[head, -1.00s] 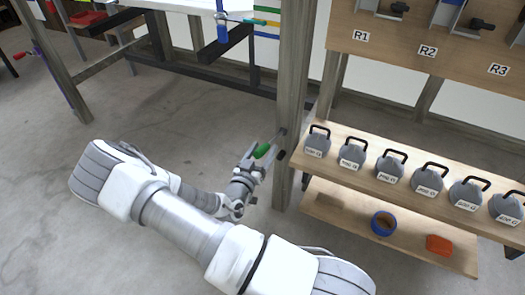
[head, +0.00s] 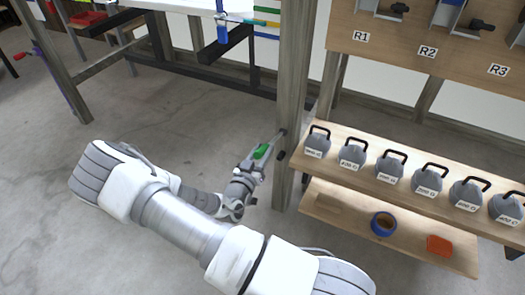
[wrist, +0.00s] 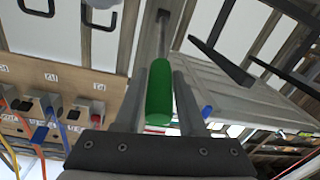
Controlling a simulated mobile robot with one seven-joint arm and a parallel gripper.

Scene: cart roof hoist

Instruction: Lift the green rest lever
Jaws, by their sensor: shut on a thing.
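The green rest lever (head: 261,151) has a green grip on a thin metal rod that runs to a wooden post (head: 293,100). My gripper (head: 257,158) is at the green grip, left of the post, with its fingers on either side of it. In the wrist view the green grip (wrist: 159,95) lies lengthwise between the two fingers of my gripper (wrist: 161,92), which are shut on it. The rod (wrist: 162,35) runs away from the grip's far end.
Right of the post, a shelf (head: 400,185) bears several grey weights with black handles. A lower shelf (head: 340,220) holds a blue ring (head: 383,224) and an orange block (head: 439,245). A board (head: 385,52) labelled R1 to R3 is above. Floor (head: 120,115) on the left is clear.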

